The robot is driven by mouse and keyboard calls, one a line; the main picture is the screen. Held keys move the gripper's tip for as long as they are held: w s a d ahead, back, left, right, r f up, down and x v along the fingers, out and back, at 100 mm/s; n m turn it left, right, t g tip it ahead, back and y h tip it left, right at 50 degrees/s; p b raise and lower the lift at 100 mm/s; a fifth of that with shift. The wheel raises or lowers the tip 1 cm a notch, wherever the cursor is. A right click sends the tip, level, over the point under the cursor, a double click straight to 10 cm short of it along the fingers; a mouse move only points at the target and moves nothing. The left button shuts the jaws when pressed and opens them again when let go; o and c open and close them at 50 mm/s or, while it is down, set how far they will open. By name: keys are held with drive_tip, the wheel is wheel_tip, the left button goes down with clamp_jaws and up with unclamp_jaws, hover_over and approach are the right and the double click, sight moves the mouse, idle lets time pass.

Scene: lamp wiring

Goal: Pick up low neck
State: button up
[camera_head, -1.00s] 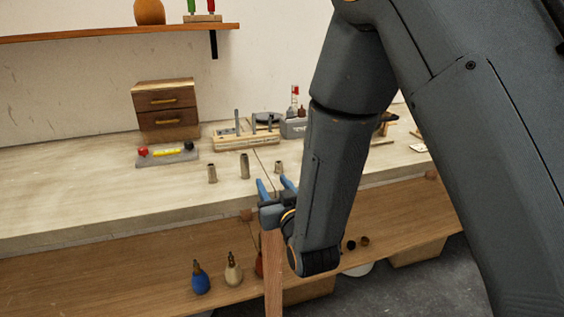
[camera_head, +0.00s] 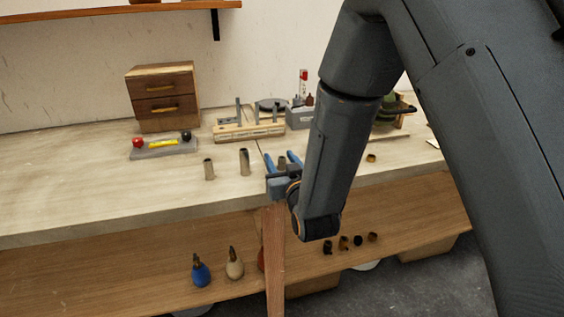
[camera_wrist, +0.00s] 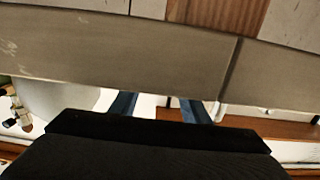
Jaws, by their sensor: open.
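Three metal necks stand upright on the bench in the head view: a medium one (camera_head: 209,169) at left, a tall one (camera_head: 244,161) in the middle, and the shortest, the low neck (camera_head: 282,163), at right. My gripper (camera_head: 281,158) is open at the bench's front edge. Its two blue fingers point toward the back, and the low neck shows between them in the picture; I cannot tell whether it is really between them or beyond. The gripper's lower part hides the bench just in front. In the wrist view the fingers (camera_wrist: 159,106) are apart, and no neck is visible.
Behind the necks are a grey block with red and black knobs (camera_head: 165,146), a wooden rack with upright rods (camera_head: 249,132) and a drawer box (camera_head: 163,98). Blue (camera_head: 200,273) and cream (camera_head: 234,267) bulb-shaped bottles stand on the lower shelf.

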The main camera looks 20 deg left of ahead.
sight(281, 157)
drive_tip(key=x, duration=0.4)
drive_tip(key=shift+w+d+p, duration=0.15)
drive_tip(key=shift+p, duration=0.25)
drive_tip(key=shift+c, duration=0.4)
clamp_jaws()
drive_tip(key=shift+r, duration=0.15)
